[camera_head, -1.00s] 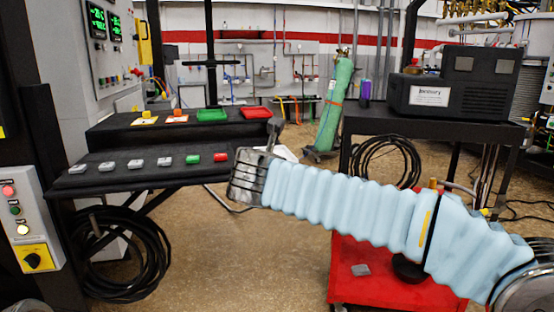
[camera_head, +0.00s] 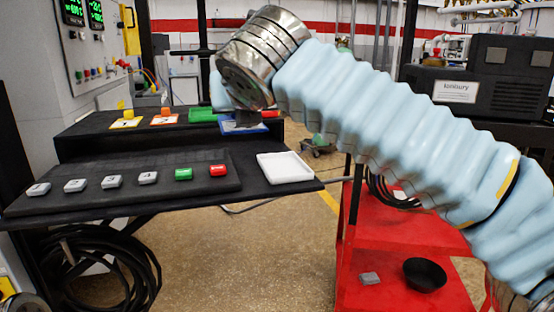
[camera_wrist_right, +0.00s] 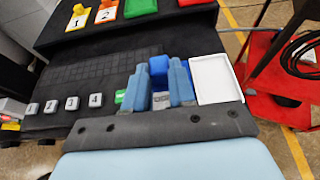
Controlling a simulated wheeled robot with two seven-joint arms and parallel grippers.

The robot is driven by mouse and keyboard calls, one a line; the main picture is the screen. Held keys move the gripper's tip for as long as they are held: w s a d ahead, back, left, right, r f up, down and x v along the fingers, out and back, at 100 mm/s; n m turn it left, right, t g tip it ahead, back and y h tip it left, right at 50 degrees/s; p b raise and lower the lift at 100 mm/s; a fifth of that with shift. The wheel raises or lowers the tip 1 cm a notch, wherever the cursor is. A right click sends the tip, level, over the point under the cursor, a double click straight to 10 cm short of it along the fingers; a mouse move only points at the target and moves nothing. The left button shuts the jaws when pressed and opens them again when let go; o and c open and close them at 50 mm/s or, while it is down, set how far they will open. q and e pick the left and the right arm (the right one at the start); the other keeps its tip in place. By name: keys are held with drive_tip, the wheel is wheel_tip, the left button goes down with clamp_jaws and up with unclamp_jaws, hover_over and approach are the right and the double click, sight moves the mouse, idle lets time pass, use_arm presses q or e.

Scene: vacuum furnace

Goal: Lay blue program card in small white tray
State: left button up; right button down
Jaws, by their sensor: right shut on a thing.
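My right gripper (camera_head: 243,118) hangs over the black bench on the left. It is shut on the blue program card (camera_head: 243,128), whose blue edge shows below the wrist. In the wrist view a blue piece of the card (camera_wrist_right: 158,66) shows between the two fingers (camera_wrist_right: 159,86); the rest is partly hidden by them. The small white tray (camera_head: 285,167) lies empty at the bench's right end. In the head view the card is above and behind the tray; in the wrist view the tray (camera_wrist_right: 217,78) is just right of the fingers. My left gripper is out of view.
A black panel with white, green (camera_head: 183,174) and red (camera_head: 219,171) buttons lies left of the tray. A red cart (camera_head: 400,290) stands at right.

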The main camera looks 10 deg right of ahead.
hover_over(282, 165)
drive_tip(key=s+a, duration=0.3)
wheel_tip(282, 165, down, 4)
drive_tip(key=f, duration=0.1)
drive_tip(key=f+b, duration=0.1)
drive_tip(key=w+d+f, duration=0.1)
drive_tip(key=shift+w+d+f, duration=0.1)
drive_tip(key=shift+f, duration=0.05)
drive_tip(key=shift+w+d+f+b, duration=0.3)
drive_tip(key=shift+d+f, duration=0.05)
drive_tip(key=shift+f, duration=0.15)
drive_tip(key=f, duration=0.1)
drive_tip(key=f+b, duration=0.1)
drive_tip(key=w+d+f, duration=0.1)
drive_tip(key=f, duration=0.1)
drive_tip(key=shift+f, duration=0.35)
drive_tip(key=c, duration=0.9)
unclamp_jaws()
drive_tip(key=shift+f, duration=0.1)
drive_tip(key=shift+c, duration=0.2)
